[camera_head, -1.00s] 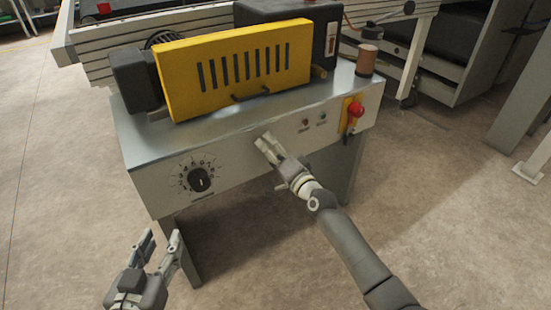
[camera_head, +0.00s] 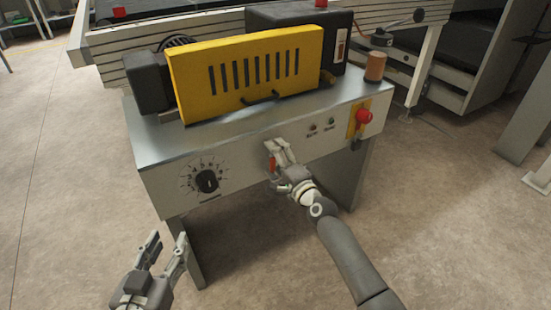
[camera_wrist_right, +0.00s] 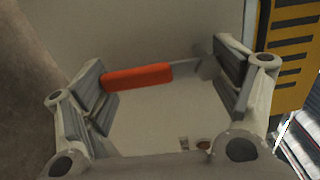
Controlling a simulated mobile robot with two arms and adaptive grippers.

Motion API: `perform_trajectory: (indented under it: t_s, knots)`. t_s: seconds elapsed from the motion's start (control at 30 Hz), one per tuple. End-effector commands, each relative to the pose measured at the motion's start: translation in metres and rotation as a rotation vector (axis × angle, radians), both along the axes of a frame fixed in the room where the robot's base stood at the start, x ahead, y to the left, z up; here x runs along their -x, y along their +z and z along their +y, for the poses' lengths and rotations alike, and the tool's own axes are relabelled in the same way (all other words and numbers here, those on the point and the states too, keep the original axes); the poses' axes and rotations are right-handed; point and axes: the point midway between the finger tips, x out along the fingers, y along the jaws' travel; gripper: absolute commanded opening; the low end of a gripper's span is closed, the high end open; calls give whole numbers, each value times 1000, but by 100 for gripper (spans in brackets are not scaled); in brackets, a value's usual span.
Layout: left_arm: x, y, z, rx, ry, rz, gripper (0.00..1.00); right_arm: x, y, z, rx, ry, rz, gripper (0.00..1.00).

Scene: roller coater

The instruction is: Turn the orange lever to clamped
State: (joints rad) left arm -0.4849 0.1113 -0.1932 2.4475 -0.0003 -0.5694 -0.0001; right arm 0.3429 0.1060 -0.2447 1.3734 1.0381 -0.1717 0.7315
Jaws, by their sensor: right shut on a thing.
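The orange lever (camera_head: 271,163) is on the machine's front panel, just left of my right gripper's fingers; part of it is hidden by them. In the right wrist view its orange handle (camera_wrist_right: 138,77) lies lengthwise between the two finger pads, one end at the left pad. A grey shaft runs from it toward the right pad. My right gripper (camera_head: 278,150) is shut on the lever, with its fingers at the panel. My left gripper (camera_head: 168,248) is open and empty, low at the left, away from the machine.
The panel has a black dial (camera_head: 206,182) at left and a red emergency knob (camera_head: 363,116) at right. A yellow slotted guard (camera_head: 248,72) stands on the metal top. A brown cylinder (camera_head: 375,67) stands at the right corner. Floor in front is clear.

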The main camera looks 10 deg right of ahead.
Motion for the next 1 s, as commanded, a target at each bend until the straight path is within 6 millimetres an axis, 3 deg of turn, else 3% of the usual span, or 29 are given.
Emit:
perform_trajectory:
  t_s: [0.23,0.27,0.37,0.77,1.0]
  knots:
    - [0,0,0,0,1,0,40,0,1,0,-11,-1,2,41]
    - [0,0,0,0,1,0,40,0,1,0,-11,-1,2,86]
    - [0,0,0,0,1,-1,40,0,1,0,-9,-1,1,99]
    - [1,-1,-1,1,-3,0,40,1,0,0,-5,0,2,100]
    - [0,0,0,1,-2,-1,40,20,-1,-7,-6,0,2,100]
